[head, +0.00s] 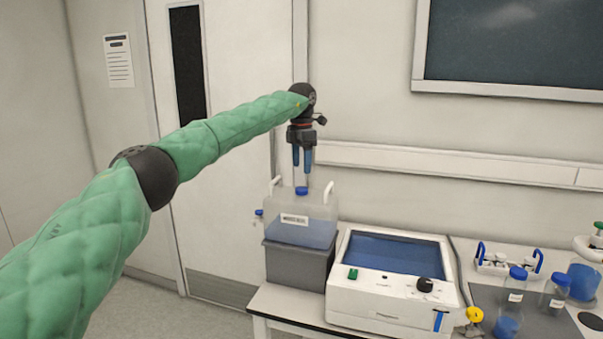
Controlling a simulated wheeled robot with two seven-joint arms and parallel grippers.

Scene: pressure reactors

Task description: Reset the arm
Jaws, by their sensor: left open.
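My left arm, in a green quilted sleeve, reaches in from the left of the head view. My left gripper (303,168) hangs at its end with two blue fingers pointing down. The fingers are a little apart and nothing shows between them. The gripper is above, or in front of, the blue cap of a translucent jug (318,222) with white handles. From this view I cannot tell whether the fingers touch the jug. My right gripper is not in view.
The jug stands on a grey block (297,264) at the bench's left end. A white device (392,281) with a blue panel is beside it. Blue-capped bottles (508,315), a small rack (507,262) and a yellow knob (474,314) are at right. Open floor and a door are at left.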

